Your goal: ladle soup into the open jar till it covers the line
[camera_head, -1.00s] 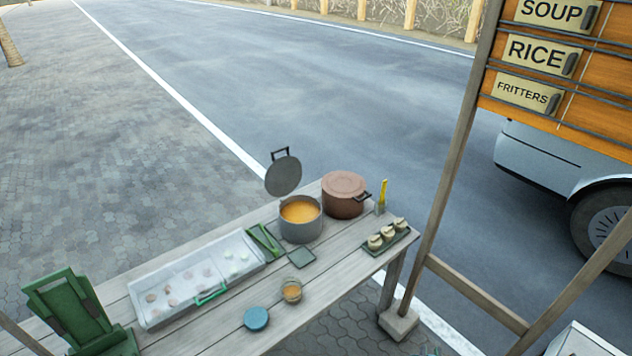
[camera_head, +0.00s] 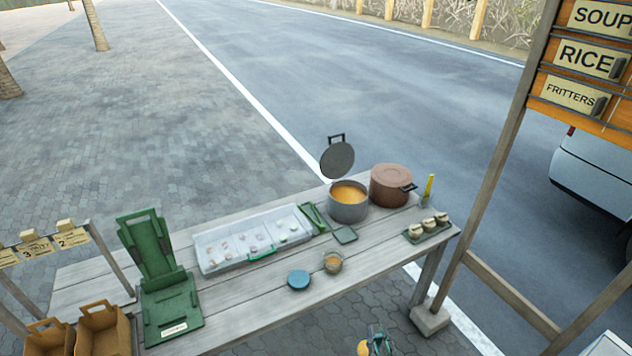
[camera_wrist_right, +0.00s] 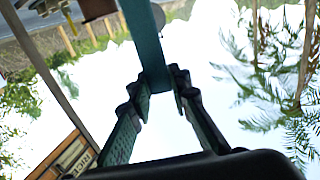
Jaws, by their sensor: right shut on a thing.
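The open glass jar (camera_head: 333,263) stands on the table near its front edge, with some orange-brown soup in it; its line is too small to make out. A round blue lid (camera_head: 299,280) lies left of it. The grey soup pot (camera_head: 348,211) stands open behind, with orange soup (camera_head: 348,194) inside. My right gripper (camera_head: 377,340) is at the bottom edge, in front of the table and below the jar. It is shut on a teal handle (camera_wrist_right: 150,45), seemingly the ladle's. An orange round patch (camera_head: 363,348) beside it may be the ladle's bowl. My left gripper is out of view.
A lidded brown pot (camera_head: 390,186) adjoins the soup pot. A raised dark pot lid (camera_head: 337,160), a clear-covered tray (camera_head: 230,262), a green stand (camera_head: 170,305) and a tray of small pots (camera_head: 427,230) surround the work area. A wooden post (camera_head: 490,180) rises at right.

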